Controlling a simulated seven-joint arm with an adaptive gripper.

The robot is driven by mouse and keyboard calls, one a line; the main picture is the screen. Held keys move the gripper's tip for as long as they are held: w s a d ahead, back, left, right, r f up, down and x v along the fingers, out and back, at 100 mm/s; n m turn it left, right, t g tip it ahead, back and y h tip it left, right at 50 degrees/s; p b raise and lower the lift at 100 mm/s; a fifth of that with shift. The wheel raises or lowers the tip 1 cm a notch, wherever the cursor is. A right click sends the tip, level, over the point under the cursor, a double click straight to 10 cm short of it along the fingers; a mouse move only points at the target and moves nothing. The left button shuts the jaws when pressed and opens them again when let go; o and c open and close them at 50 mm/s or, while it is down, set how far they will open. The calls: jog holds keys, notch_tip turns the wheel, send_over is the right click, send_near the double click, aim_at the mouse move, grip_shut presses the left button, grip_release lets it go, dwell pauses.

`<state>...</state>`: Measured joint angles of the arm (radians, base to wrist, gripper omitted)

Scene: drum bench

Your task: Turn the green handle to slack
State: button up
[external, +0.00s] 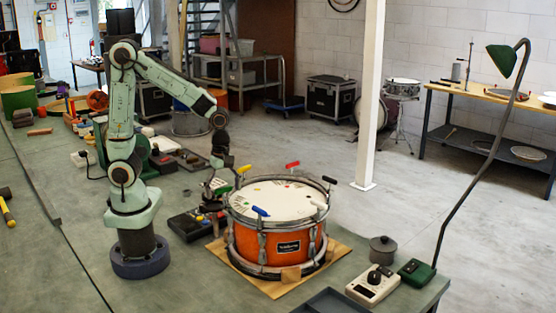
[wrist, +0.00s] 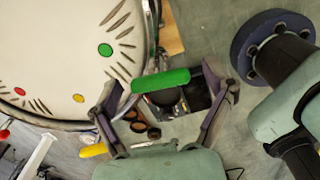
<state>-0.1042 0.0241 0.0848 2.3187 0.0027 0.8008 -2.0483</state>
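The green handle (wrist: 160,80) is a short bar at the drum's rim in the wrist view, lying nearly level and tilted slightly up to the right. My gripper (wrist: 165,84) is open, with one finger beyond each end of the handle; I cannot tell whether either touches it. The orange drum (external: 280,243) stands on a board, and my gripper (external: 219,186) is low at its left rim in the external view. The white drum head (wrist: 60,45) has a green dot (wrist: 105,49) with dark tick marks around it. The tick labels are too small to read.
Other handles sit around the rim: blue (external: 260,211), red (external: 292,165), black (external: 329,180) and yellow (wrist: 93,150). A dark case (external: 190,225) lies left of the drum. A meter (external: 373,286), a lidded pot (external: 383,250) and a green lamp base (external: 417,271) stand to its right.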

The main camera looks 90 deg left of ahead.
aim_at(223, 188)
jog(key=shift+r, duration=0.1)
notch_tip(223, 188, up, 12)
dwell(0.5)
jog(key=s+d+f+m, duration=0.1)
jog(key=s+f+m, duration=0.2)
jog(key=m, duration=0.9)
jog(key=s+d+f+m, duration=0.2)
jog(key=s+f+m, duration=0.1)
jog(key=s+m, duration=0.6)
jog(key=m, duration=0.3)
jog(key=shift+f+y, duration=0.35)
jog(key=shift+y, duration=0.05)
dwell(1.2)
